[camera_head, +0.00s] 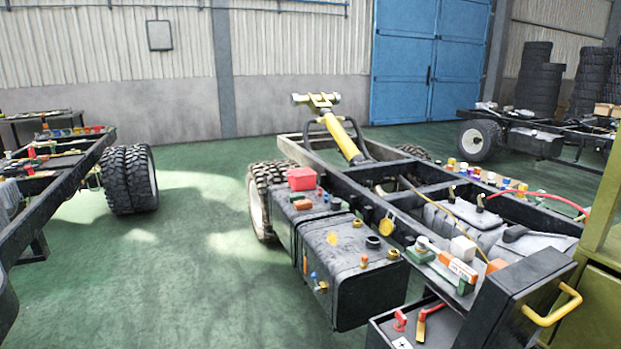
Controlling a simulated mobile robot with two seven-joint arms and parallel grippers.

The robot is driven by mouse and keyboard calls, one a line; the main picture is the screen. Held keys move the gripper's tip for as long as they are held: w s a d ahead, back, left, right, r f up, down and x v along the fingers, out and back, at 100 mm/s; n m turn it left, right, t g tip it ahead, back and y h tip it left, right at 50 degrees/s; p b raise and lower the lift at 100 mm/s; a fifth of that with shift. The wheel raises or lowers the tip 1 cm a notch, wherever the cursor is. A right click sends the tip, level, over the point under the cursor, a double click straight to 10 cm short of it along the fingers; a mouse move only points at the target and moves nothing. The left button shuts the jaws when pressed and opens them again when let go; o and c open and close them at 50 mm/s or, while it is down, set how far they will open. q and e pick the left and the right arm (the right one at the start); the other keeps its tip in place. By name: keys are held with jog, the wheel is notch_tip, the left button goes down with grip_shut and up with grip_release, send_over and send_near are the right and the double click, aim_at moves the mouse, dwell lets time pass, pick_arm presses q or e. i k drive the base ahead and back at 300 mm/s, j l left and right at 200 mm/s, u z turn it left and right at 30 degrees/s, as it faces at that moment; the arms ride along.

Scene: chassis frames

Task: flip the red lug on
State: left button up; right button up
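Two small red parts stand on a dark battery-like box at the bottom of the head view, low on the near end of the middle chassis frame. One is a short red piece (400,320) beside a white plus mark. The box (440,332) is cut off by the picture's lower edge. Neither of my grippers is in view.
A dark cover with a yellow handle (552,308) stands just right of the battery box. A black tank (350,275) lies to the left, and a red block (301,178) sits farther back. Green floor (190,270) is free between the middle and left frames.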

aim_at(420, 336)
jog(key=i+j+z, duration=0.25)
jog(key=z, duration=0.15)
jog(key=i+j+z, duration=0.25)
jog(key=z, duration=0.2)
jog(key=i+j+z, duration=0.1)
jog(key=j+z, duration=0.3)
jog(key=k+u, duration=0.45)
jog(key=u, duration=0.2)
